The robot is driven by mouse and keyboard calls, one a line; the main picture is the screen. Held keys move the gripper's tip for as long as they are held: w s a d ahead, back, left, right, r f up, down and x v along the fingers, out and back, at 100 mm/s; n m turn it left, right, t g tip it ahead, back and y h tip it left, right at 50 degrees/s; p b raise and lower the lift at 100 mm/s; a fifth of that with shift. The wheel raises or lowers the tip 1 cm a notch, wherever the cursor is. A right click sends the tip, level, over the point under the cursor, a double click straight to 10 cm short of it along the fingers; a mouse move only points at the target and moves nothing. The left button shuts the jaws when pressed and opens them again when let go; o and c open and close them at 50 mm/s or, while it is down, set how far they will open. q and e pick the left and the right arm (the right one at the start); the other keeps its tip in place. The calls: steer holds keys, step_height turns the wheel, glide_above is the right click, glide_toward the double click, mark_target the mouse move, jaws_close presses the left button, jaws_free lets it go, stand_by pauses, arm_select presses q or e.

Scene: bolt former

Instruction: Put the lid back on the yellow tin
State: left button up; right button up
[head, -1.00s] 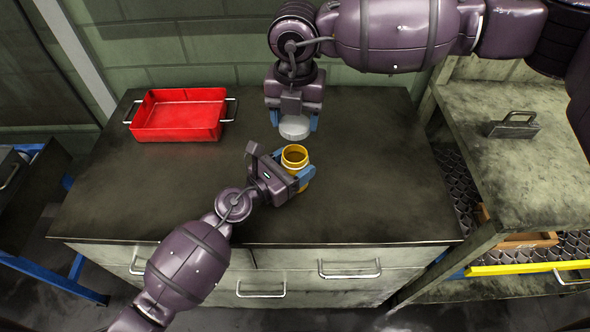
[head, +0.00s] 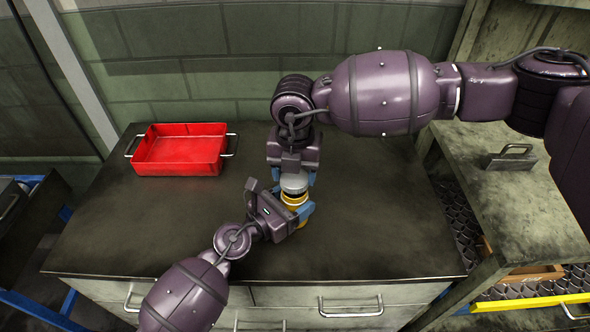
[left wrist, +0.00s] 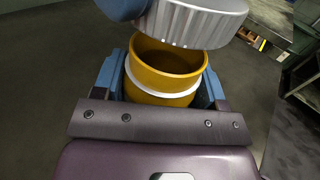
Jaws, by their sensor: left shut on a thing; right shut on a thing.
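The yellow tin (head: 294,200) stands on the dark worktop, upright, with my left gripper (head: 296,217) shut around its body from the lower left. In the left wrist view the tin (left wrist: 167,70) shows an open mouth and a pale ring below its rim. My right gripper (head: 294,182) comes from above, shut on the grey ribbed lid (head: 293,184). In the left wrist view the lid (left wrist: 194,22) hangs above the tin's mouth, shifted to the right in that picture, with a gap between them.
A red tray (head: 180,155) with handles sits at the back left of the worktop (head: 130,225). A side bench at the right holds a grey handled block (head: 510,160). The worktop around the tin is clear.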

steer(key=shift+f, duration=0.1)
steer(key=shift+f, duration=0.8)
steer(key=shift+f, duration=0.5)
arm_select(q)
jaws_close()
arm_select(e)
steer(key=m, duration=0.7)
steer(key=shift+s+d+m, duration=0.15)
steer(key=shift+m, duration=0.15)
steer(key=m, duration=0.4)
steer(key=shift+s, duration=0.1)
steer(key=m, duration=0.4)
steer(key=shift+m, duration=0.3)
